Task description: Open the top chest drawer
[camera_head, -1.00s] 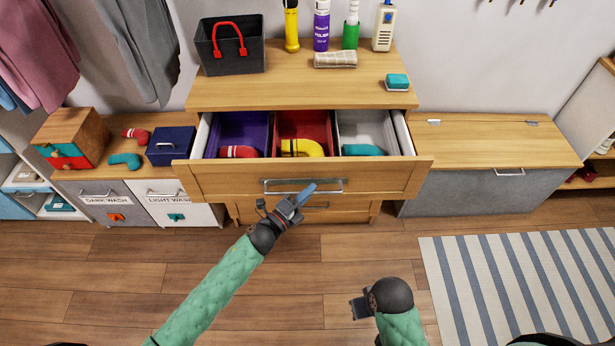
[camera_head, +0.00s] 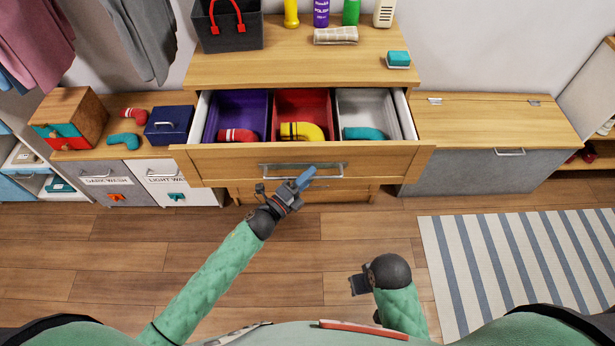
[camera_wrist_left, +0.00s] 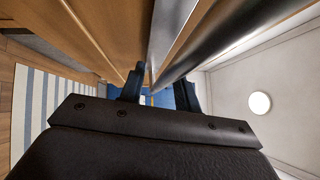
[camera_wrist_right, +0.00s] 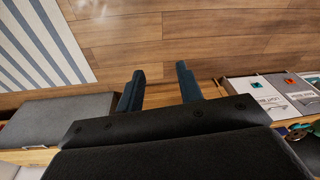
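The top chest drawer (camera_head: 210,162) is partly pulled out of the wooden chest. A silver bar handle (camera_head: 332,170) runs across the drawer front. My left gripper (camera_head: 303,180) is at the handle's middle. In the left wrist view the handle (camera_wrist_left: 215,45) runs between its two fingers (camera_wrist_left: 162,90), which look closed around it; the exact contact is hard to see. My right gripper (camera_head: 358,284) is empty and open, over the floor; its spread fingers show in the right wrist view (camera_wrist_right: 160,85).
A black basket (camera_head: 228,28), bottles and a rolled cloth (camera_head: 335,36) stand on the chest top. A low cabinet with laundry bins (camera_head: 180,190) is at left, and a bench (camera_head: 490,125) at right. The floor before the chest is clear, with a striped rug (camera_head: 520,260) at right.

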